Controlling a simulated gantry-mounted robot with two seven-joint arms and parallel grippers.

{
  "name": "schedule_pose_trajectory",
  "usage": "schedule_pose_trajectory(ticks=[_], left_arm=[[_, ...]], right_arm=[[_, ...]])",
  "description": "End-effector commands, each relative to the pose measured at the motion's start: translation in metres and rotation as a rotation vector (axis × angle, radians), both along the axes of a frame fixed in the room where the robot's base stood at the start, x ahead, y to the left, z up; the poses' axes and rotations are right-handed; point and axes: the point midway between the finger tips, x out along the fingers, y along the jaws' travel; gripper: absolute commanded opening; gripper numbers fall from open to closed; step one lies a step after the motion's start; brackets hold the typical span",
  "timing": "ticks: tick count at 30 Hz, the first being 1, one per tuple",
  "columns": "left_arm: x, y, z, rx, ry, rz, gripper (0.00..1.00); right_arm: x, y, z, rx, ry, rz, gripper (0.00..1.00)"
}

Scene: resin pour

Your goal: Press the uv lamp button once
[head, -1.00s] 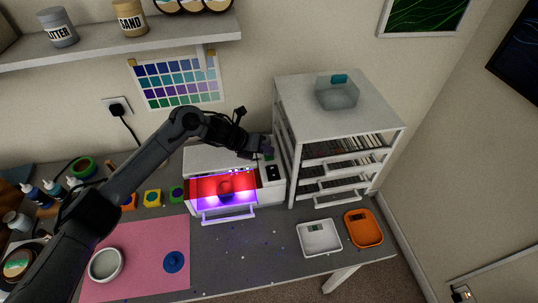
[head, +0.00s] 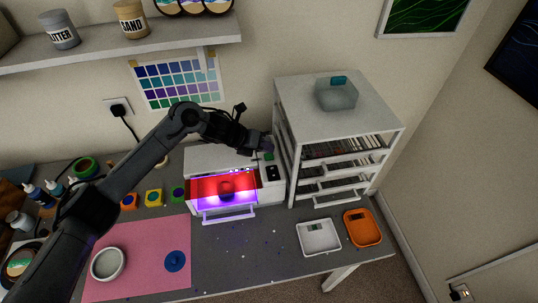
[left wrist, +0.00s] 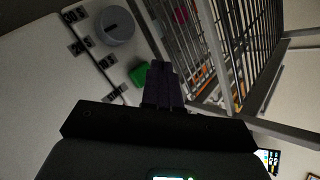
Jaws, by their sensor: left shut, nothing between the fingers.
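The UV lamp (head: 215,158) is a white box on the desk, its open front glowing red and violet around a small dark round object. Its green button (head: 269,156) is on the top right part of the box; in the left wrist view the green button (left wrist: 138,74) lies just left of my fingertips. My left gripper (head: 267,146) is shut and empty, close above the button; its dark fingers (left wrist: 163,78) show in the left wrist view. They look apart from the button there, but the exact gap is hard to tell. My right gripper is out of view.
A grey dial (left wrist: 115,25) with small labels is near the button. A white drawer cabinet (head: 335,110) stands close on the right. White (head: 318,237) and orange (head: 362,228) trays lie at the front right. A pink mat (head: 140,245) lies front left.

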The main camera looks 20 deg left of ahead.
Motion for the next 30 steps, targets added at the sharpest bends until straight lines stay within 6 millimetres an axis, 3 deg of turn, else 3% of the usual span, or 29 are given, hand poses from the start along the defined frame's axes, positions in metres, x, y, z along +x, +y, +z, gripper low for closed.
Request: schedule_pose_trajectory(ticks=[15, 30], left_arm=[[0.000, 0.000, 0.045, 0.000, -0.001, -0.001, 0.00], [0.000, 0.000, 0.048, 0.000, 0.000, 0.000, 0.00]], right_arm=[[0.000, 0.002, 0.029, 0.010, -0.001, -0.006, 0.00], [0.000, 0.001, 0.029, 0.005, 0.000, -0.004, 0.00]])
